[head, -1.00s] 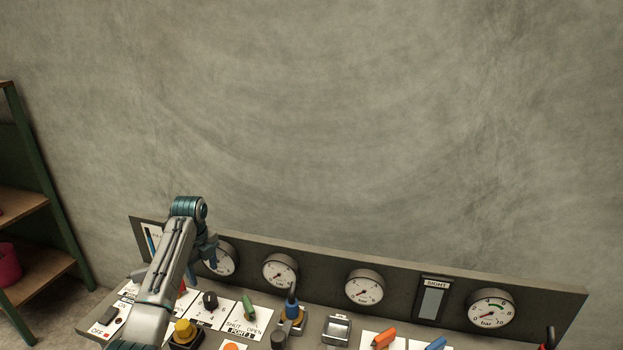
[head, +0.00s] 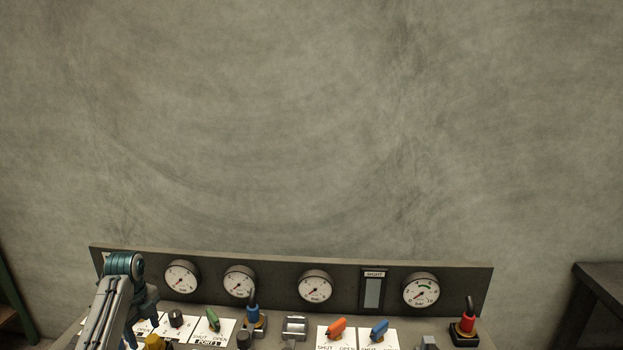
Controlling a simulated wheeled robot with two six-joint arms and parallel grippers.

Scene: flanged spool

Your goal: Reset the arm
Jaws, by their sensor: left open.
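My left arm comes in at the lower left of the head view. Its gripper (head: 145,312) points down over the left end of the control panel (head: 335,276), beside the white label plates. It is open, and nothing shows between its fingers, though the arm partly covers them. I cannot tell whether it touches the panel. My right gripper is out of view.
The panel carries several round gauges (head: 315,287), a sight window (head: 372,292), green (head: 212,319), orange (head: 337,327) and blue (head: 379,329) handles, and a red-and-black control (head: 467,324). A dark table (head: 606,284) stands at right. The wall above is bare.

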